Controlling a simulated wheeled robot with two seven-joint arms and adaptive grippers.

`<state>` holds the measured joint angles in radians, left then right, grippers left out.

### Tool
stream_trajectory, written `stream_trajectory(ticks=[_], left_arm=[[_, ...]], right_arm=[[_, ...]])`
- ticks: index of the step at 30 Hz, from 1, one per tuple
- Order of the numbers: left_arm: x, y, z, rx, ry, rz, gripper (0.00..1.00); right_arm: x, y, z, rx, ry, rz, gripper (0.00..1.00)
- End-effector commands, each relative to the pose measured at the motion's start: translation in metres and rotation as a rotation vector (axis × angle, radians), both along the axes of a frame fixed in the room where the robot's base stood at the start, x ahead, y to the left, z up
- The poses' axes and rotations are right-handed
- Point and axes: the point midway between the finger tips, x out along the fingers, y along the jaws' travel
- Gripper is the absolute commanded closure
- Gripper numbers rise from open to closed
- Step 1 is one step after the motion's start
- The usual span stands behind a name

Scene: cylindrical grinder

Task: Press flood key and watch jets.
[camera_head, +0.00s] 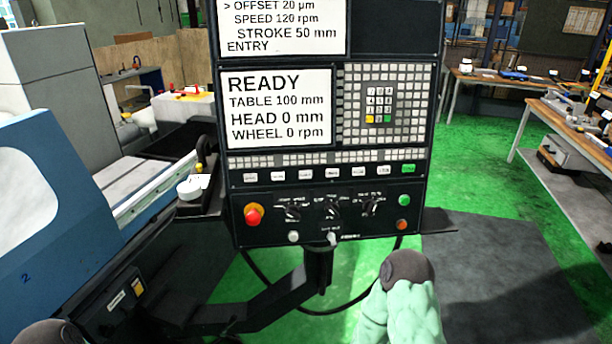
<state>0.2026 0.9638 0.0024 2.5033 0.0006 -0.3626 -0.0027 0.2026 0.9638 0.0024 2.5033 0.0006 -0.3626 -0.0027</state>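The control panel (335,222) of the grinder stands upright in the middle of the view. A row of several white keys (305,175) ends in a green key (408,169) at its right. Their labels are too small to read, so I cannot tell which is the flood key. The display (276,108) reads READY, TABLE 100 mm, HEAD 0 mm, WHEEL 0 rpm. No coolant jet is seen. Parts of my arms show at the bottom edge, below and apart from the panel. Neither gripper is in view.
A red emergency button (253,214), rotary knobs (333,210) and green and orange buttons (403,225) sit below the keys. The blue-grey grinder guard (50,225) fills the left. A workbench (575,135) stands at right. The floor right of the panel is clear.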

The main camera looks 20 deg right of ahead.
Motion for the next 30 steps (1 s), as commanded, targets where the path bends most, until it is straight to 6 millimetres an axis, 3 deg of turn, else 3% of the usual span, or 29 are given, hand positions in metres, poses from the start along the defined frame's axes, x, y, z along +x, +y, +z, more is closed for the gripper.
stream_trajectory(ticks=[1, 5, 30], left_arm=[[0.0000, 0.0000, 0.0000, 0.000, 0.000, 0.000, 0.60], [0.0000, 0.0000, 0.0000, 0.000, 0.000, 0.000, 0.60], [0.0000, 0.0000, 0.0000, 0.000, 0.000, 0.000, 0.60]], right_arm=[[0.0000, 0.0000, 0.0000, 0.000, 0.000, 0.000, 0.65], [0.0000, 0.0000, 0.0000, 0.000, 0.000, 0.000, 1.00], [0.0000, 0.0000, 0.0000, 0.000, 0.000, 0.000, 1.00]])
